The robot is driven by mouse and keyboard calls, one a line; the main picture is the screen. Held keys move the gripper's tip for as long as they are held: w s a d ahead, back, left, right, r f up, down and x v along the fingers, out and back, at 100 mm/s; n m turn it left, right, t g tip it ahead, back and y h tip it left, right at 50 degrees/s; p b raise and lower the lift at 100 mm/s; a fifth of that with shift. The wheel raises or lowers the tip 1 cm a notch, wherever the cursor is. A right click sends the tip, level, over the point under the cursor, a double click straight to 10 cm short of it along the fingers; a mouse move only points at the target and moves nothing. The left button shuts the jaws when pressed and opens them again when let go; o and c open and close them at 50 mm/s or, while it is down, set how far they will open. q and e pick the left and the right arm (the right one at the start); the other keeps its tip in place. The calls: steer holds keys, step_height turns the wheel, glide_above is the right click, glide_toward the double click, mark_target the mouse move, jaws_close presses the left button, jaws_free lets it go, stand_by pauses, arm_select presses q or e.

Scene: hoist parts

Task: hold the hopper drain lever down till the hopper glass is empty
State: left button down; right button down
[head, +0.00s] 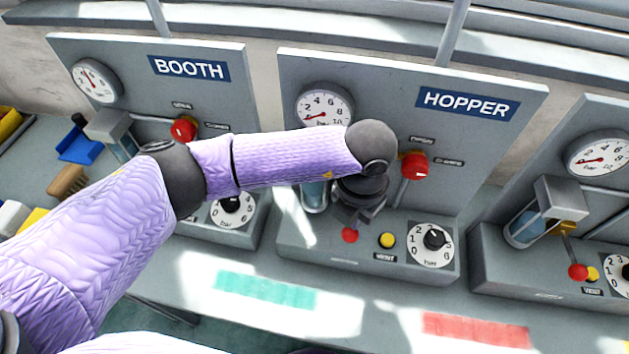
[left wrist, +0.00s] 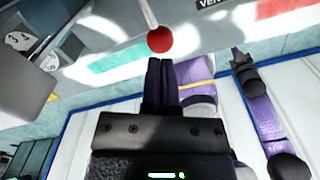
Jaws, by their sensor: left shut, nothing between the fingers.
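The hopper panel (head: 505,140) carries a lever with a red knob (head: 350,235), which also shows in the left wrist view (left wrist: 159,39). My left gripper (head: 352,219) is over the lever, its fingers pointing down close to the knob. In the left wrist view its fingers (left wrist: 166,62) are shut and empty, with tips just beside the red knob; I cannot tell whether they touch it. The hopper glass (head: 315,196) is mostly hidden behind my left arm; its visible lower part looks bluish. My right gripper (left wrist: 238,58) seems to show small and dark in the left wrist view.
The booth panel (head: 225,85) stands left, and another unit (head: 545,270) stands right. A blue scoop (head: 80,146) and a brush (head: 68,181) lie far left.

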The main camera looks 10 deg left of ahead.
mark_target(350, 230)
arm_select(q)
steer(key=shift+f, duration=0.1)
stand_by(0.6)
steer(key=shift+f+b, duration=1.55)
steer(key=shift+f, duration=0.2)
steer(key=shift+s+a+f, duration=0.1)
steer(key=shift+s+f, duration=0.2)
steer(key=shift+f, duration=0.15)
steer(key=shift+b, duration=0.3)
steer(key=shift+w+f, duration=0.15)
steer(key=shift+w, duration=0.1)
steer(key=shift+r, duration=0.2)
